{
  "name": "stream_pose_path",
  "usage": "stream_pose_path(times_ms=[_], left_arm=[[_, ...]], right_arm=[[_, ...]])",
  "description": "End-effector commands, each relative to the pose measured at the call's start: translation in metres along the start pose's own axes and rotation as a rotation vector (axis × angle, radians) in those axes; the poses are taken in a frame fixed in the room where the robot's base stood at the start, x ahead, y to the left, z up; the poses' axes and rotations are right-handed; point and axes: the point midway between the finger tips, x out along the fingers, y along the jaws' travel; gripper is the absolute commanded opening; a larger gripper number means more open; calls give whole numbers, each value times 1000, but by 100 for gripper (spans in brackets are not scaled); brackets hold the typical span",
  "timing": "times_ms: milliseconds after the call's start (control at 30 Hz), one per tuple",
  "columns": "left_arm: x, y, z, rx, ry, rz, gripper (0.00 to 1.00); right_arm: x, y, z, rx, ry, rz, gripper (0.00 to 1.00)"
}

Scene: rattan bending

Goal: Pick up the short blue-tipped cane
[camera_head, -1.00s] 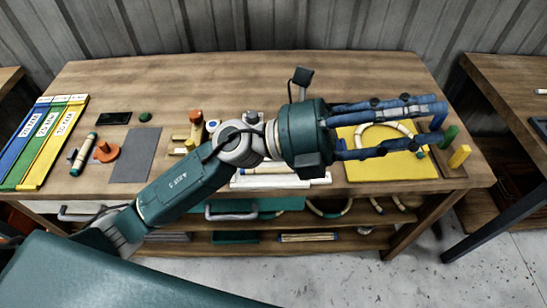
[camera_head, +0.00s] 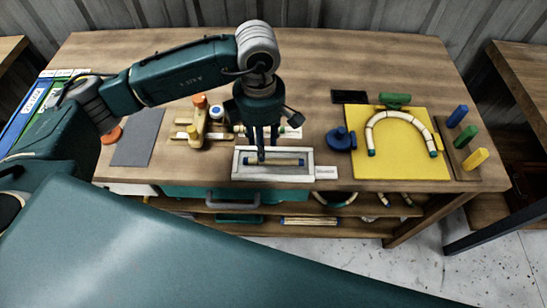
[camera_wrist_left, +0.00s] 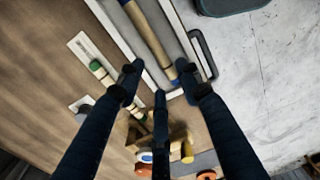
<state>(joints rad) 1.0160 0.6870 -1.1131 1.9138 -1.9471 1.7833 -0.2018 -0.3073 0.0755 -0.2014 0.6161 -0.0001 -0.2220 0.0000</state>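The short blue-tipped cane (camera_head: 288,162) lies lengthwise in a white tray (camera_head: 270,178) near the table's front edge. In the left wrist view the cane (camera_wrist_left: 150,38) runs diagonally, with one blue tip near my fingers. My left gripper (camera_head: 264,150) points down over the left half of the tray and hides a little of the cane. In the left wrist view its three fingers (camera_wrist_left: 160,80) are spread apart with nothing between them. The gap between fingertips and cane is hard to tell. My right gripper is not in view.
Behind the tray lie a green-tipped cane (camera_wrist_left: 98,68) and an orange-topped wooden fixture (camera_head: 198,128). A blue fixture (camera_head: 341,140) stands right of the tray. A yellow board (camera_head: 400,168) holds a bent cane (camera_head: 398,115). A grey mat (camera_head: 138,138) lies left.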

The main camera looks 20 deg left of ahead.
Motion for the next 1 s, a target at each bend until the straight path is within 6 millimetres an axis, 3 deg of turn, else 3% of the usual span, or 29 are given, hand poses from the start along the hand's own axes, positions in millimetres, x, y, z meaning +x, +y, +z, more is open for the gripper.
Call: stream_pose_path(times_ms=[167,333,500,733,767,900,1000], left_arm=[[11,-1,-2,-1,1,-3,35],[35,-1,-8,-1,2,-6,35],[55,0,-6,0,-2,-3,35],[58,0,-5,1,-2,-1,35],[58,0,-5,1,-2,-1,33],[58,0,-5,1,-3,-1,8],[58,0,-5,1,-3,-1,8]], right_arm=[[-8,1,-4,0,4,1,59],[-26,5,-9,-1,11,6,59],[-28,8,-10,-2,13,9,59],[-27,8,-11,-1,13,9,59],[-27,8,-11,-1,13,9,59],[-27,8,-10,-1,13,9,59],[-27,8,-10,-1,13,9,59]])
